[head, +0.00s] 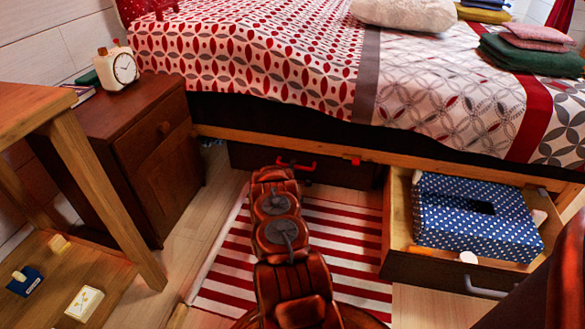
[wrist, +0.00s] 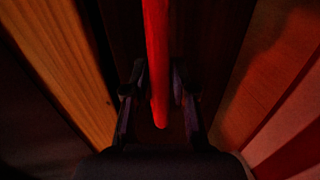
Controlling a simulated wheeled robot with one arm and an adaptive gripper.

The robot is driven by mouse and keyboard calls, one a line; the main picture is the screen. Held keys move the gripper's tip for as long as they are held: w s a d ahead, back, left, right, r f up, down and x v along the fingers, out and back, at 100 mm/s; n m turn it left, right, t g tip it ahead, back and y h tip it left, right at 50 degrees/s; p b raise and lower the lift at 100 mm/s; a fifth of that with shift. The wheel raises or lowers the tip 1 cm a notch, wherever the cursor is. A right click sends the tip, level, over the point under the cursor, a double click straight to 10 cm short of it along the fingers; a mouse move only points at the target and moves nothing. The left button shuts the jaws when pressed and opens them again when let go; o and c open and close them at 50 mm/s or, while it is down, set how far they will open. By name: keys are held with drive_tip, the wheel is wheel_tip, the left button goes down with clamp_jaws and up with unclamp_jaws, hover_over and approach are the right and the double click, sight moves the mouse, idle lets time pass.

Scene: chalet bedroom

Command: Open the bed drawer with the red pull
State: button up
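The red pull (head: 297,164) is on the dark front of the left bed drawer (head: 345,174), under the bed. That drawer looks closed, its front close under the wooden bed rail. In the wrist view the red pull (wrist: 157,60) runs between the two dark fingers of my gripper (wrist: 157,88). A gap shows on the left of the pull; on the right the finger is very near it, and I cannot tell whether it touches. My gripper is open around the pull. In the head view my arm hides part of the drawer front and most of the gripper.
A second bed drawer (head: 398,225) at the right stands open, holding a blue dotted box (head: 450,235). A brown nightstand (head: 150,140) with a clock (head: 124,67) is at the left, beside a wooden table (head: 90,180). A red-striped rug (head: 345,235) covers the floor before the pull.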

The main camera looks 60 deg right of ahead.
clamp_jaws()
